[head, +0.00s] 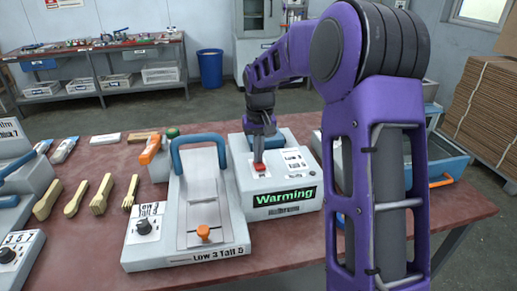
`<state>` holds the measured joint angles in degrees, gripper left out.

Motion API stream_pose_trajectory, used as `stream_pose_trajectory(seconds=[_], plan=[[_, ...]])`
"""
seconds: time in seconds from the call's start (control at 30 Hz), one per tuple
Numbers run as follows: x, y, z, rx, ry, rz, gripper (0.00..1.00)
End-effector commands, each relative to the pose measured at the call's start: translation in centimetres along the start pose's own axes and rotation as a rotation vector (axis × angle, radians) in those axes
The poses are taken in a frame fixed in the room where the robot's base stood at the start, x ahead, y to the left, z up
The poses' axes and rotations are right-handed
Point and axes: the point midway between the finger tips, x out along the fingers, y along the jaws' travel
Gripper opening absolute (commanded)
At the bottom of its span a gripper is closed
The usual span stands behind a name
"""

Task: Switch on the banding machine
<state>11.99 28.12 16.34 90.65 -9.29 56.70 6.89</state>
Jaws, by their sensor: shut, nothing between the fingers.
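A press (188,249) with a blue handle and an orange knob stands just left of the machine. Several wooden utensils (101,195) lie further left. A blue tray (447,165) is at the right, partly behind my arm. The front table edge is clear.

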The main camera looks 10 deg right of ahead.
Motion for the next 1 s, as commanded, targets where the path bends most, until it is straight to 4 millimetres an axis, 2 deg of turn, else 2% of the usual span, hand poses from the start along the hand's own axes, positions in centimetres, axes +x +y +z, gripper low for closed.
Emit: stream_pose_trajectory(seconds=[0.27,0.67,1.0], plan=[[0.1,0.0,0.3,0.0,-0.005,0.0,0.0],[-0.2,0.0,1.7,0.0,-0.006,0.0,0.0],[-0.5,0.0,1.7,0.0,-0.003,0.0,0.0]])
